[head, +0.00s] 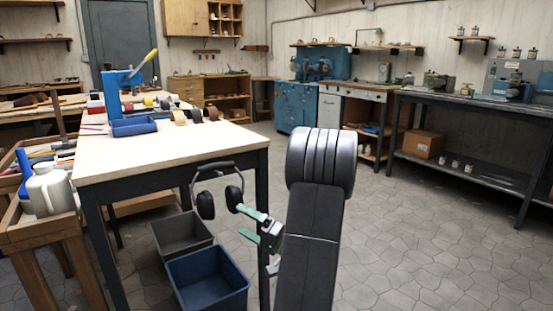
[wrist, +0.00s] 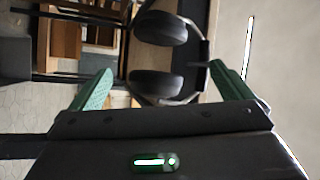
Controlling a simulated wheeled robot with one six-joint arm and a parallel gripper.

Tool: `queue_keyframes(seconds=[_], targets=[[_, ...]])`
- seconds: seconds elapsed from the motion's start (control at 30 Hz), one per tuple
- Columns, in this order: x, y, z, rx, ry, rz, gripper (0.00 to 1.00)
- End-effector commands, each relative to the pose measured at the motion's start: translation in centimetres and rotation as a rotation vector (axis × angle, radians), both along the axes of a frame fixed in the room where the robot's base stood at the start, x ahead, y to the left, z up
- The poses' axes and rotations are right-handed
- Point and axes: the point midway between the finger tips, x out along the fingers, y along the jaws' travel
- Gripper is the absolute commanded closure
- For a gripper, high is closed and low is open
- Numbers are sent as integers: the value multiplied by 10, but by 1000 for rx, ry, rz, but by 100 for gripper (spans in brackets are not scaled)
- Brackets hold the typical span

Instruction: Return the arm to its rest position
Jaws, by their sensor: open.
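My arm (head: 312,235) stands up in the right middle of the head view, folded at a thick dark joint. My gripper (head: 250,224) is beside it at the left, with green fingers spread apart. In the wrist view my gripper (wrist: 160,88) is open, one green finger at each side, and nothing is held between the fingers. A black pair of ear defenders (wrist: 158,83) shows beyond and between the fingers. In the head view the ear defenders (head: 207,205) hang at the near end of the workbench, just left of my gripper. I cannot tell the exact distance between them.
The workbench (head: 200,148) is at the left, with a blue press (head: 113,92) on it. A blue bin (head: 208,280) and a grey bin (head: 181,233) stand on the floor below its end. A dark metal bench (head: 470,110) is at the right. The floor (head: 415,235) between is clear.

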Motion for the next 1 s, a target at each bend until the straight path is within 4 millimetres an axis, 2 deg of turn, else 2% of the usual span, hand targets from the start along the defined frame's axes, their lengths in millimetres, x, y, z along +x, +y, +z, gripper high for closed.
queue_keyframes(seconds=[0.03, 0.43, 0.67, 0.73, 1.0], targets=[[3, 10, 2, -1, -1, 5, 0], [37, 80, 23, 1, -1, 5, 0], [26, 70, 39, 1, 2, -2, 0], [16, 63, 31, 0, 0, -2, 0], [-21, 38, 35, 0, -1, -4, 0]])
